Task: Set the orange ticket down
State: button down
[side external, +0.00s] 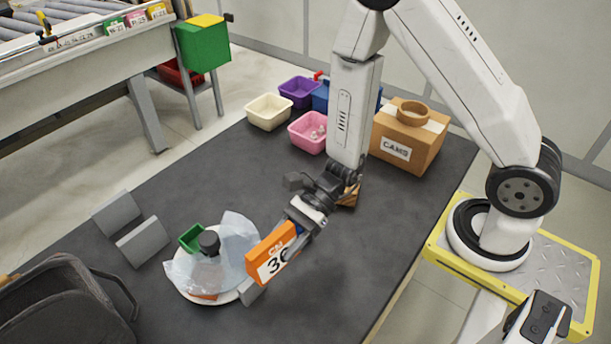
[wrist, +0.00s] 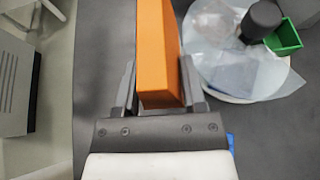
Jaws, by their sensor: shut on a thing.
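The orange ticket (side external: 273,251) is a thick orange block with a white face marked in dark print. My gripper (side external: 291,229) is shut on it and holds it at the right side of the white round plate (side external: 190,293). In the wrist view the orange ticket (wrist: 158,50) stands between the two fingers of my gripper (wrist: 158,85), edge toward the camera. I cannot tell whether its lower edge touches anything.
The plate bears clear plastic film (side external: 236,240), a dark cylinder (side external: 209,243) and a green box (side external: 191,238). Two grey angled stands (side external: 143,242) are to the left. Bins and a cardboard box (side external: 405,145) stand behind. The dark table (side external: 340,270) is clear at right.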

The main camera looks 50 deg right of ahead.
jog(key=w+d+r+m+t+h, duration=0.1)
jog(key=w+d+m+t, duration=0.35)
jog(key=w, duration=0.45)
jog(key=m+t+h, duration=0.3)
jog(key=m+t, duration=0.1)
send_over(227, 189)
jog(key=s, duration=0.1)
jog(key=shift+n, duration=0.25)
notch_tip(227, 189, down, 6)
jog(key=shift+s+f, duration=0.1)
jog(key=shift+f, duration=0.15)
jog(key=shift+w+f, duration=0.35)
jog(key=shift+w+f, duration=0.1)
jog(key=shift+f, duration=0.1)
jog(key=shift+w+f, duration=0.15)
jog(key=shift+f, duration=1.45)
